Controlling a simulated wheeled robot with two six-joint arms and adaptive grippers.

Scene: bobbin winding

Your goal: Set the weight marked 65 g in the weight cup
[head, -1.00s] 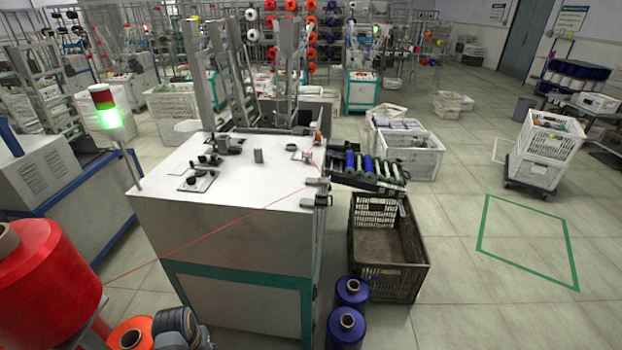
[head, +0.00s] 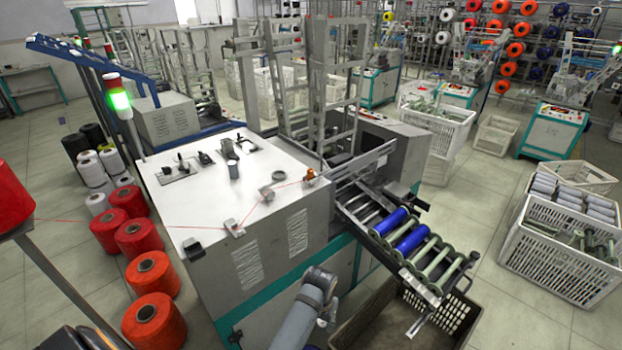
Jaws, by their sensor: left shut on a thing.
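My left gripper (head: 326,318) shows only in part at the bottom, below my grey wrist, in front of the winding machine (head: 262,240). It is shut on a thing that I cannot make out. On the machine's white top stand a small grey cylinder (head: 233,169), a ring-shaped part (head: 279,176) and a plate (head: 178,171) with small dark knobs. I cannot tell which of these, if any, is the weight cup. No 65 g mark is readable. My right gripper is not in view.
A rack with blue bobbins (head: 408,238) and pale green ones juts from the machine's right side, above a dark crate (head: 455,318). A red thread (head: 110,223) runs to the machine top. Red cones (head: 140,238) stand left; a white crate (head: 560,260) stands right.

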